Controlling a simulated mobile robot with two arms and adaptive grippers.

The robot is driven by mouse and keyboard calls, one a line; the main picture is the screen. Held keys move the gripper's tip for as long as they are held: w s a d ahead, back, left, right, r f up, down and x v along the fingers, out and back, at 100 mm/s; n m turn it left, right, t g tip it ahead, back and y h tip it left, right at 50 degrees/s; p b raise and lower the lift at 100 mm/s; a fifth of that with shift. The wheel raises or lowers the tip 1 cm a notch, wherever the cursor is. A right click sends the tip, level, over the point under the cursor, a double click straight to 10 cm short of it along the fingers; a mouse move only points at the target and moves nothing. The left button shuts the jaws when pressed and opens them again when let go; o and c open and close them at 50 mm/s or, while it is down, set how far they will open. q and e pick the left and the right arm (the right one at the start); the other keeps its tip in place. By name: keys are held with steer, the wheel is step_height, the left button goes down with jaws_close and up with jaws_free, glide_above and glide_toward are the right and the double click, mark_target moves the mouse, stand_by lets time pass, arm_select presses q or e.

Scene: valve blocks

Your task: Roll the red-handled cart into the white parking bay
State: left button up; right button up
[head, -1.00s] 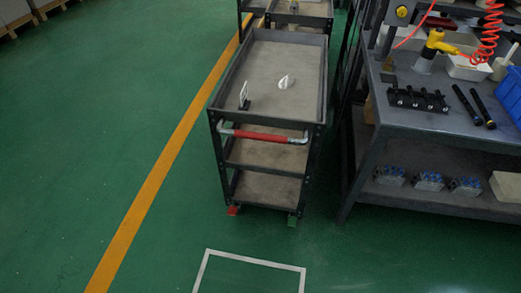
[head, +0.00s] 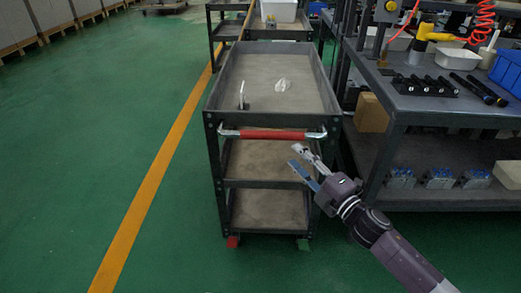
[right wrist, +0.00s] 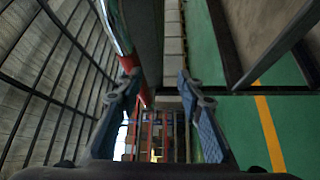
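The dark grey three-shelf cart (head: 263,187) stands in the middle of the head view. Its red handle (head: 268,135) crosses the near end below the top tray. My right gripper (head: 296,156) is open, just below and in front of the handle's right half, with nothing between its fingers. In the right wrist view, the open fingers (right wrist: 160,95) show with part of the red grip (right wrist: 128,64) and its chrome end near the left finger. The two look apart, though the exact gap is unclear. My left gripper and the white parking bay are out of view.
A workbench (head: 440,119) with tools, a blue bin and valve blocks stands close on the cart's right. Another cart (head: 228,12) stands behind. A yellow floor line (head: 150,195) runs along the left, with open green floor beyond.

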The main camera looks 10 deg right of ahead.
mark_target(274, 135)
steer(key=w+a+r+n+y, duration=0.1)
steer(key=w+a, duration=0.1)
steer(key=w+a+r+n+y, duration=0.1)
steer(key=w+r+n, duration=0.1)
steer(key=w+a+r+n+y, duration=0.1)
steer(key=w+a, duration=0.1)
steer(key=shift+w+a+r+n+g, duration=0.25)
steer(key=shift+w+a+n+g, duration=0.05)
steer(key=shift+w+a, duration=0.05)
jaws_close()
stand_by(0.4)
